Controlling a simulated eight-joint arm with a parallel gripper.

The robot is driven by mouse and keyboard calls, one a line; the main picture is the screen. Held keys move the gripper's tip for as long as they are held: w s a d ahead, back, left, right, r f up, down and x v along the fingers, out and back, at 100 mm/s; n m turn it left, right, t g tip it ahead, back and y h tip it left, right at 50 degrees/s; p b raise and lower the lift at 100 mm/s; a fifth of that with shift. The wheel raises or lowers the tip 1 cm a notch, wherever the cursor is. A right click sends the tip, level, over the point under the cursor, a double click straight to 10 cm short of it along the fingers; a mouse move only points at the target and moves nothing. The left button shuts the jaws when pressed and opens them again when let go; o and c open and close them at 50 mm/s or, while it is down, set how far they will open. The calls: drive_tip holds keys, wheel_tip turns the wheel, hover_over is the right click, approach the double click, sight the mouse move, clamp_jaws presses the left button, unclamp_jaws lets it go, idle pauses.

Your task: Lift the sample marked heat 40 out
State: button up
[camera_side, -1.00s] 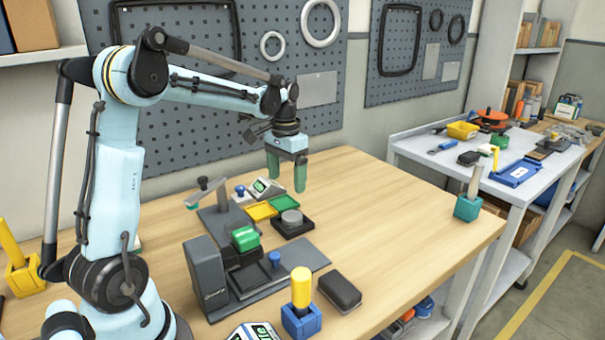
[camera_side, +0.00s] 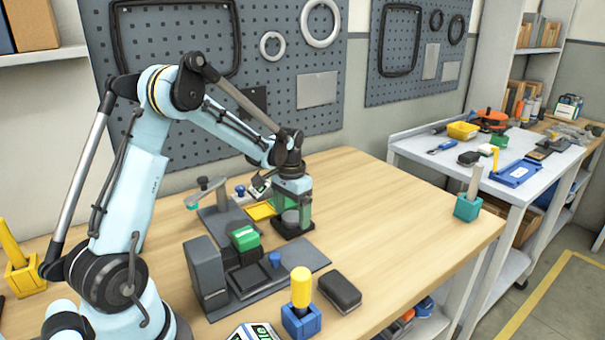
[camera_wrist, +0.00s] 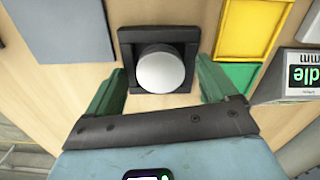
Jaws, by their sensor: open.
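A grey round sample (camera_side: 291,217) sits in a black square holder (camera_side: 298,232) on the wooden table. In the wrist view the sample (camera_wrist: 160,71) is a pale disc inside the black holder (camera_wrist: 126,46). No heat marking can be read on it. My gripper (camera_side: 291,213) is lowered over the holder. In the wrist view its green fingers (camera_wrist: 160,88) are apart, one on each side of the sample and holder, with nothing held. Whether the fingers reach down to the sample's level is unclear.
A yellow tray (camera_side: 262,211) and a green tray (camera_wrist: 238,76) lie beside the holder, close to one finger. A small display unit (camera_wrist: 300,75) stands beyond them. A green-topped grey fixture (camera_side: 244,238) stands in front.

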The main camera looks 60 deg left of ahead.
drive_tip(key=shift+f, duration=0.1)
drive_tip(key=c, duration=1.2)
